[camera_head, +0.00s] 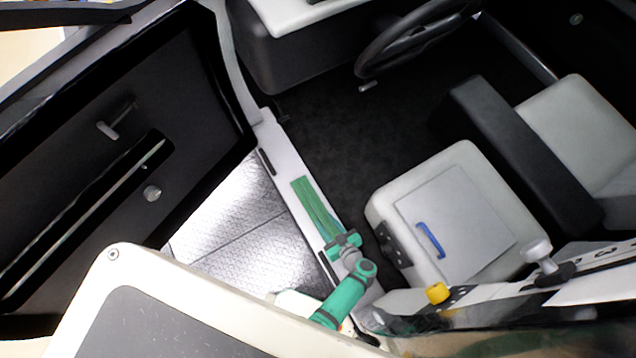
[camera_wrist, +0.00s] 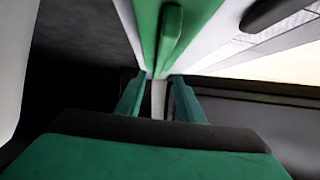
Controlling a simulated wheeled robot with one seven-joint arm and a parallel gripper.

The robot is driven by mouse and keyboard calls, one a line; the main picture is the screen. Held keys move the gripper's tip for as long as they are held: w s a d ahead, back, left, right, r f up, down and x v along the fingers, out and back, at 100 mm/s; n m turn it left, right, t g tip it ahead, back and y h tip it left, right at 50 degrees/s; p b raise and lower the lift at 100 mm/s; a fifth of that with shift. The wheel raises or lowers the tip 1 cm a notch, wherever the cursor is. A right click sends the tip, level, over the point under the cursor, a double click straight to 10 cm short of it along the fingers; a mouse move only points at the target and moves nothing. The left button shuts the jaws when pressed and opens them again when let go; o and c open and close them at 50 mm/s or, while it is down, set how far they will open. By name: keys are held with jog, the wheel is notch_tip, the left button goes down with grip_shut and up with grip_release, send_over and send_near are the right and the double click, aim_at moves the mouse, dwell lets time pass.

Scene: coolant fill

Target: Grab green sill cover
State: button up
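The green sill cover (camera_head: 314,207) is a flat green strip lying along the white door sill (camera_head: 280,160) in the head view. In the wrist view the sill cover (camera_wrist: 149,22) runs down from the top, with a raised green grip bar (camera_wrist: 171,35) on it. My gripper (camera_head: 341,243) is at the near end of the cover in the head view. In the wrist view my gripper (camera_wrist: 158,78) has its two green fingers apart, with the white sill showing between them. The cover's near end appears just beyond the fingertips; whether they touch it is unclear.
The open black door (camera_head: 90,130) stands at left. A white seat base (camera_head: 460,215) with a blue handle (camera_head: 430,240) is right of the sill. A yellow cap (camera_head: 437,292) and a steering wheel (camera_head: 415,40) also show. The dark cab floor (camera_head: 350,130) is clear.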

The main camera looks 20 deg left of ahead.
aim_at(318, 212)
jog(key=shift+x, duration=3.3)
jog(key=shift+d, duration=0.25)
jog(key=shift+c, duration=1.2)
jog(key=shift+a, duration=0.1)
jog(key=c, duration=0.6)
jog(key=shift+s+a, duration=0.1)
jog(key=shift+a, duration=0.05)
grip_shut()
